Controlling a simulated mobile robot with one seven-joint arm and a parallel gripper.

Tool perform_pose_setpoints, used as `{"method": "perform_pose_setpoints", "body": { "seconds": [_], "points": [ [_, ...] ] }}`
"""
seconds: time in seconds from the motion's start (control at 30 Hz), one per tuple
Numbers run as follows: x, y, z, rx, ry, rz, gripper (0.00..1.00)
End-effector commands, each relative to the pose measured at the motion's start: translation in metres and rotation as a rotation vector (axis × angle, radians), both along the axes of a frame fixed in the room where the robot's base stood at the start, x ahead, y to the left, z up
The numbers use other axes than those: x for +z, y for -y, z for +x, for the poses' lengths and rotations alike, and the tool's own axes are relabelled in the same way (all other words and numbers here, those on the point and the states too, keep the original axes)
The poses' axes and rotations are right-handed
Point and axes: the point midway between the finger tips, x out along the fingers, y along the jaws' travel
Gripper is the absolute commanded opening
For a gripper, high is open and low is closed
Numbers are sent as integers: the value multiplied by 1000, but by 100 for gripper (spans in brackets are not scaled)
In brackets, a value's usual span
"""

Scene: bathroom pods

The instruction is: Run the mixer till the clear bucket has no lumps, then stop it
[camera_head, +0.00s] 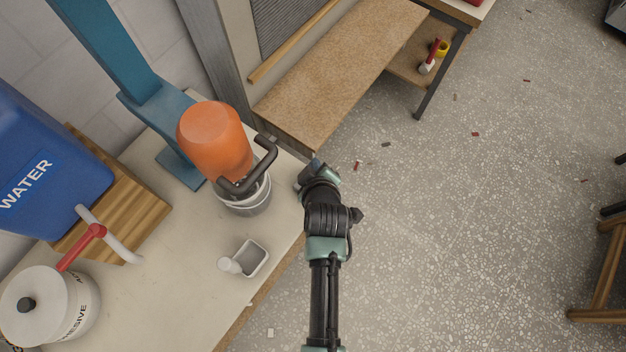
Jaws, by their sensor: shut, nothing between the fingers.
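The mixer (214,140) has an orange motor body and dark handles and hangs on a blue stand (130,75). Its lower end is over the clear bucket (248,205), which stands on the pale bench. The mixer hides most of the bucket's inside, so I cannot tell whether there are lumps. I cannot tell whether the mixer is turning. My gripper (312,172) is at the right of the bucket, near the bench edge, apart from the mixer's handle. It is shut and empty.
A blue water container (45,165) sits on a wooden block at left, with a red-handled tap. A white adhesive tub (50,305) stands at the lower left. A small grey container (250,260) sits in front of the bucket. The speckled floor at right is mostly clear.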

Motion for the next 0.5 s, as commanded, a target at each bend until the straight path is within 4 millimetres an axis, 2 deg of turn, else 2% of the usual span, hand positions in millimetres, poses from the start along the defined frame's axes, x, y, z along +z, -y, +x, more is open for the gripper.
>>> {"method": "perform_pose_setpoints", "body": {
  "seconds": [0.27,0.5],
  "points": [
    [-30,0,0,0,0,0,0],
    [-65,0,0,0,1,0,0]
  ]
}}
